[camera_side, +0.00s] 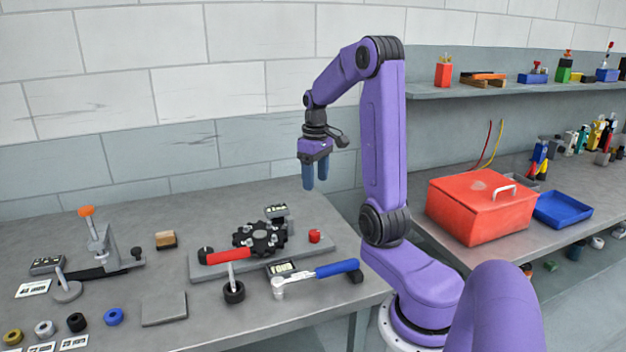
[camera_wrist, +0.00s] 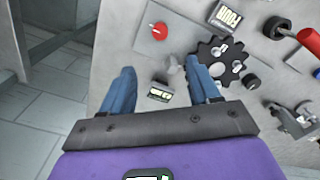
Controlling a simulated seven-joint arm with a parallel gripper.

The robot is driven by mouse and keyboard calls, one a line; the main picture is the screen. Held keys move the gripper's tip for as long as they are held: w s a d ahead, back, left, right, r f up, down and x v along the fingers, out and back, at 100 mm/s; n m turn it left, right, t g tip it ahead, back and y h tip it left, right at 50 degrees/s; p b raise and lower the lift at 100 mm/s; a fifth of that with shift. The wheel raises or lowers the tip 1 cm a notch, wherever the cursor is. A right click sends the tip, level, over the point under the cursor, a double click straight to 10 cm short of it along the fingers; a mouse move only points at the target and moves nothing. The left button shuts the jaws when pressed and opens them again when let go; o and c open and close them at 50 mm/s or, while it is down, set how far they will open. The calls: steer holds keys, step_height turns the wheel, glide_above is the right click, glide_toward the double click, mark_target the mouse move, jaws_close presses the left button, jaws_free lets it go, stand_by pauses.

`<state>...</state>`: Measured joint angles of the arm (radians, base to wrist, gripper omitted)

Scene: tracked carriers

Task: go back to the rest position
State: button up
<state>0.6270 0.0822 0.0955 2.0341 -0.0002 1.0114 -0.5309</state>
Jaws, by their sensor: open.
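My gripper (camera_side: 315,172) hangs above the back right part of the grey bench, pointing down, with blue fingers. It holds nothing and is well clear of everything below. In the wrist view my gripper (camera_wrist: 160,90) shows its two blue fingers spread apart, with bench surface visible between them. Beneath it are a black toothed carrier (camera_side: 260,238), which also shows in the wrist view (camera_wrist: 222,60), and a red cylinder (camera_side: 314,236), seen as a red round top in the wrist view (camera_wrist: 159,31).
A grey plate (camera_side: 205,268) carries the toothed carrier. Coloured rings (camera_side: 113,316) lie front left. A red box (camera_side: 480,208) and a blue tray (camera_side: 563,209) stand on the right bench. The air around my gripper is free.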

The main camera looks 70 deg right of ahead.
steer(key=shift+a, duration=0.1)
steer(key=a+n, duration=0.7)
steer(key=a, duration=1.5)
steer(key=s+a+f+n, duration=0.1)
steer(key=s+a+n, duration=0.2)
steer(key=s+a, duration=0.2)
steer(key=s+a+n, duration=0.4)
steer(key=s+a, duration=0.1)
steer(key=s, duration=0.7)
steer(key=shift+a+f+n, duration=0.15)
steer(key=shift+f+n, duration=0.15)
steer(key=shift+f, duration=0.05)
